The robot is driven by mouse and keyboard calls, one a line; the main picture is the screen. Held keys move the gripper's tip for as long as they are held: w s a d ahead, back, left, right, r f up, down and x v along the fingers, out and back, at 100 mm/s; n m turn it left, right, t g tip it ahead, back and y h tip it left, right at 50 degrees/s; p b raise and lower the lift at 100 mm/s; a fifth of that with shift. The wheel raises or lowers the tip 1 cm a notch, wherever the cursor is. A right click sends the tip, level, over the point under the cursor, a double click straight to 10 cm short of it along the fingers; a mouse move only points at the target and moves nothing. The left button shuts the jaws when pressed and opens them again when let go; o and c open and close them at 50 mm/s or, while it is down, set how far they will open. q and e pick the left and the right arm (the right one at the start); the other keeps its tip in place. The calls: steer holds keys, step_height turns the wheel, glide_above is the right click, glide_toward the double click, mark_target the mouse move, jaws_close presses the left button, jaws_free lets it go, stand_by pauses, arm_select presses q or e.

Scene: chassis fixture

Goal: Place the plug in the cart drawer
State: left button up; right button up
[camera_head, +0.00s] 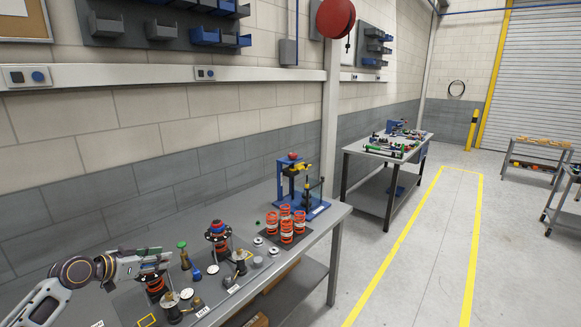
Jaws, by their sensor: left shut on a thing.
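My left gripper (163,260) reaches in from the lower left over the grey workbench (336,216). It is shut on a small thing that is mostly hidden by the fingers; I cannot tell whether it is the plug. Just below the gripper stands a dark and orange assembly (155,286). A green-topped part (183,256) stands just right of the fingertips. No cart drawer can be made out; a cart-like frame (563,214) is cut off at the right edge. My right gripper is not in view.
On the bench stand a spring assembly with a blue and red top (217,237), several orange springs (287,231), small metal parts and a blue press (292,185). A second table (377,158) stands farther back. The floor between yellow lines is clear.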

arm_select(q)
steer(key=shift+w+a+n+y, duration=0.15)
steer(key=shift+w+n+y, duration=0.05)
steer(key=shift+n+y, duration=0.1)
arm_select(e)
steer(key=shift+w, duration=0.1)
arm_select(q)
steer(key=w+a+r+n+t+y, duration=0.1)
steer(key=w+a+r+n+y, duration=0.1)
steer(key=a+n+y, duration=0.15)
steer(key=s+d+f+b, duration=0.2)
steer(key=d, duration=0.4)
steer(key=s+d+f+b, duration=0.2)
steer(key=s+d+f, duration=0.1)
steer(key=d, duration=0.4)
steer(key=s+d+f+y+b, duration=0.1)
steer(key=s+d+f+b, duration=0.2)
steer(key=f, duration=0.7)
steer(key=s+d+f+n+b, duration=0.1)
steer(key=s+d+f+b, duration=0.2)
steer(key=s+d+f, duration=0.3)
steer(key=s+f, duration=0.3)
steer(key=f, duration=0.2)
steer(key=shift+d+f+y, duration=0.15)
steer(key=shift+d+y, duration=0.2)
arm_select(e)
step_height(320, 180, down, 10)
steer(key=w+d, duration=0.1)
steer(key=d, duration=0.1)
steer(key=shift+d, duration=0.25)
